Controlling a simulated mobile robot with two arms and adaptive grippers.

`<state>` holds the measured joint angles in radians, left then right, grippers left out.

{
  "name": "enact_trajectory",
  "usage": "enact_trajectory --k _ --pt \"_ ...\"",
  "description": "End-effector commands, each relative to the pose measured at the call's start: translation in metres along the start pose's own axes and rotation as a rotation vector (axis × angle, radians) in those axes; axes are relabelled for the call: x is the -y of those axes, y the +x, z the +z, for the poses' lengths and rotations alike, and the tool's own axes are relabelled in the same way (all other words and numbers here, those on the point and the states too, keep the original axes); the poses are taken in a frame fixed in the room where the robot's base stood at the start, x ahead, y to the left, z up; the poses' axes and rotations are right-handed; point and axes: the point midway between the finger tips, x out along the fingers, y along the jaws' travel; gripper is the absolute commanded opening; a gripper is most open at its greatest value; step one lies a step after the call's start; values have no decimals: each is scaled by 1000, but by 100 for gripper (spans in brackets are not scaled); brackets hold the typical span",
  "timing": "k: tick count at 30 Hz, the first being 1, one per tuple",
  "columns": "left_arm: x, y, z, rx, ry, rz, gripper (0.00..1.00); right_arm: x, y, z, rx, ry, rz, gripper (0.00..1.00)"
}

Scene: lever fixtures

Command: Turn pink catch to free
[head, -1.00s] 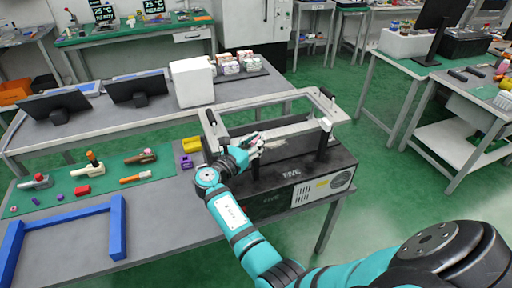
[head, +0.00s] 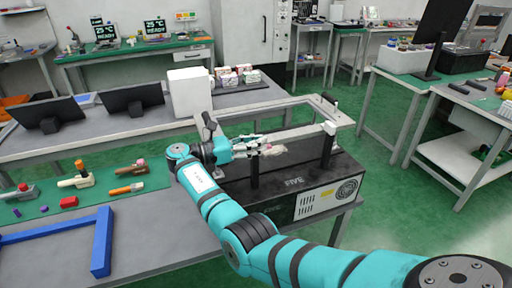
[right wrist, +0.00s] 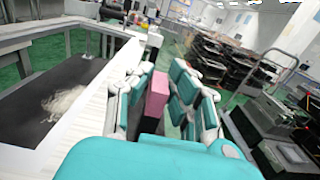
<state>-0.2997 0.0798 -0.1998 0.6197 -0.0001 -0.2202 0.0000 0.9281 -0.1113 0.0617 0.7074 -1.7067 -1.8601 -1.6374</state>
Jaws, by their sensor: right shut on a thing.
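The pink catch (right wrist: 157,97) is a pink block between the fingers of my right gripper in the right wrist view. In the head view the right gripper (head: 265,148) is shut at the black lever fixture (head: 295,185), beside its pale bar (head: 300,134). The fingers hide most of the catch there; only a small pinkish patch shows near the fingertips. In the right wrist view the gripper's teal and white fingers (right wrist: 158,95) lie on both sides of the catch. I cannot tell the catch's exact angle. My left gripper is not in view.
A light frame with dark posts (head: 327,142) stands on the fixture. Blue brackets (head: 102,245) and a green mat (head: 140,181) with small tools lie to the left. A white box (head: 190,92) and monitors (head: 133,98) stand behind. Green floor is open to the right.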

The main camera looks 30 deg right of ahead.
Motion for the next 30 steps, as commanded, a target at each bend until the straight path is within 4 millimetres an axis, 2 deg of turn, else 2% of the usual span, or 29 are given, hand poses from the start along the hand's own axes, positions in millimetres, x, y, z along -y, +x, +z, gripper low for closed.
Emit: enact_trajectory --k 12,13,18,26,30 --pt "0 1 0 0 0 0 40 0 0 0 -1 0 -8 0" --pt "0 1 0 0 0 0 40 0 0 -1 -1 0 -8 19" --pt "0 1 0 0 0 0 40 0 0 0 -1 0 -7 38" --pt "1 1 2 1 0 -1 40 0 0 1 0 0 -7 38" --pt "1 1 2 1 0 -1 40 0 1 14 0 4 -7 38"
